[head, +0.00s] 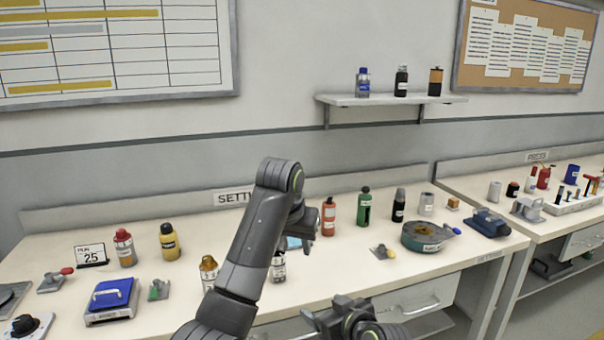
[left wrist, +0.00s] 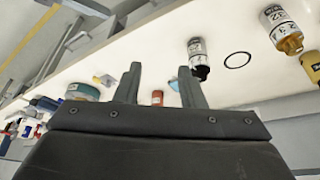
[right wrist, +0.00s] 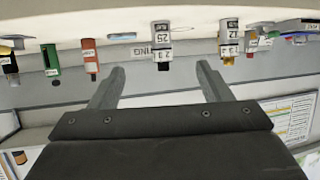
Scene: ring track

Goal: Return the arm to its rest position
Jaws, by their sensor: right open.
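My left arm rises large through the middle of the head view and bends at the elbow. My left gripper (head: 303,222) is partly hidden behind it, above the bench. In the left wrist view my left gripper (left wrist: 162,78) has its fingers apart, with nothing held between them. A white-labelled bottle with a dark cap (left wrist: 197,55) shows close to one finger, apparently beyond it. My right gripper (head: 318,320) is low at the bottom edge of the head view. In the right wrist view my right gripper (right wrist: 158,76) is wide open and empty, with a labelled bottle (right wrist: 162,42) beyond the gap.
The bench (head: 140,290) carries several bottles, including a red one (head: 328,217), a green one (head: 364,207) and a yellow one (head: 168,242). A green round tape-like reel (head: 425,236) and a blue-topped device (head: 110,298) stand there too. A shelf (head: 390,100) holds three bottles.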

